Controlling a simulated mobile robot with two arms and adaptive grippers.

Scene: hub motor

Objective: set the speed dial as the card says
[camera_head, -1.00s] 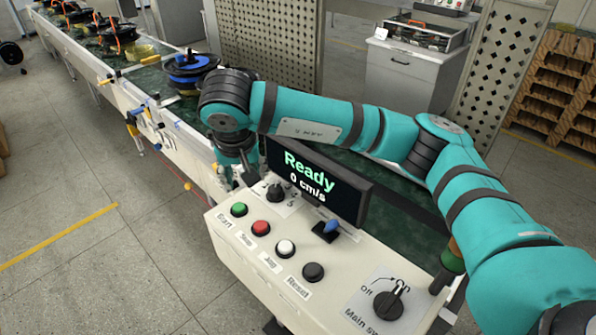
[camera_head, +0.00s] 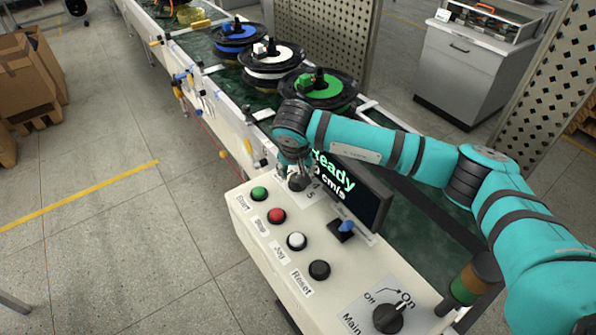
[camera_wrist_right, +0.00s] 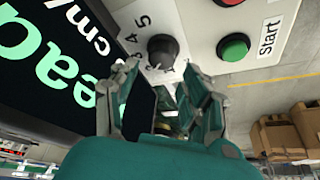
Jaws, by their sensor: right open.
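The black speed dial (camera_head: 299,182) sits on the cream control panel (camera_head: 262,237), partly hidden by my right gripper. In the right wrist view the dial (camera_wrist_right: 163,50) shows clearly, with 4 and 5 printed beside it; its exact setting is hard to read. My right gripper (camera_wrist_right: 165,88) is open, its fingertips just short of the dial with one to each side; it also shows in the head view (camera_head: 290,168). The screen (camera_head: 350,188) reads "Ready", with a cm/s line partly covered by my arm. I cannot make out a card. My left gripper is out of view.
Green start (camera_head: 259,194), red stop (camera_head: 277,215), white jog (camera_head: 297,241) and black reset (camera_head: 319,270) buttons line the panel. The main switch (camera_head: 388,317) is at its near end. Hub motors with green (camera_head: 318,88), white (camera_head: 271,62) and blue (camera_head: 237,38) tops stand on the conveyor.

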